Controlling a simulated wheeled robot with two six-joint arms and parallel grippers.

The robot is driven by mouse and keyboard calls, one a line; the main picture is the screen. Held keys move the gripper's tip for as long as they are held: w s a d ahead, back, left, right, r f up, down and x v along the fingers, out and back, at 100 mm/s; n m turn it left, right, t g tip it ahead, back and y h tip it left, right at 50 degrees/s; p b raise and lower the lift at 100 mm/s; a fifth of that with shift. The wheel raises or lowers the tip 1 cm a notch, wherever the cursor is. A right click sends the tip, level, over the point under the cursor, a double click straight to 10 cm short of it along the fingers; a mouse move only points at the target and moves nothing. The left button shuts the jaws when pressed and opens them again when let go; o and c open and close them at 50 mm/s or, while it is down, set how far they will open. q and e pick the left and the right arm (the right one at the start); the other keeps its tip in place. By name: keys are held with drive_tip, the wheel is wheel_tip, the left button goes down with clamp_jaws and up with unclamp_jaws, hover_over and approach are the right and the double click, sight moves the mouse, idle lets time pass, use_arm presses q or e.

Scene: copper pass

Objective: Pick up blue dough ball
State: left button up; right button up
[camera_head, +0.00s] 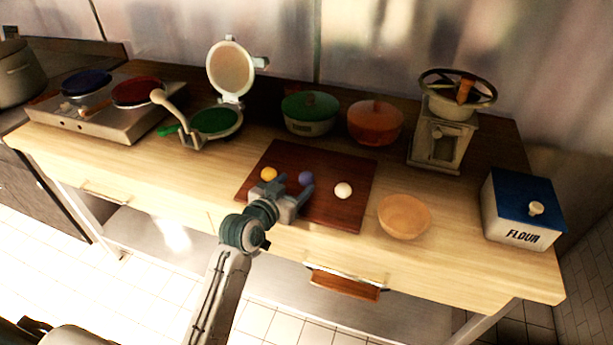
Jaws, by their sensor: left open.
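The blue dough ball (306,178) lies on the dark red-brown board (342,212) in the middle of the counter. My left gripper (296,187) reaches over the board from the front, open, with its fingertips close to the blue ball. I cannot tell whether a finger touches the ball. A yellow ball (268,174) lies on the board to the left of the gripper, and a white ball (343,190) lies to the right. My right gripper is not in view.
A wooden bowl (404,217) stands right of the board. The counter's left front is clear.

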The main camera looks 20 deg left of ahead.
sight(303, 186)
use_arm(q)
drive_tip(key=shift+w, duration=0.4)
drive_tip(key=p+x, duration=0.1)
drive_tip(key=x, duration=0.1)
drive_tip(key=p+x, duration=0.1)
drive_tip(key=x, duration=0.1)
drive_tip(key=shift+w+f, duration=0.1)
drive_tip(key=shift+f, duration=0.15)
drive_tip(key=shift+w+f, duration=0.2)
drive_tip(key=shift+w, duration=0.1)
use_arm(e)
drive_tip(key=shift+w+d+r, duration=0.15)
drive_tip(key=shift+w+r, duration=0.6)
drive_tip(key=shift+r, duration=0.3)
use_arm(q)
drive_tip(key=shift+c, duration=0.4)
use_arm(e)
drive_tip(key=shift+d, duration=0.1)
use_arm(q)
drive_tip(key=c, duration=1)
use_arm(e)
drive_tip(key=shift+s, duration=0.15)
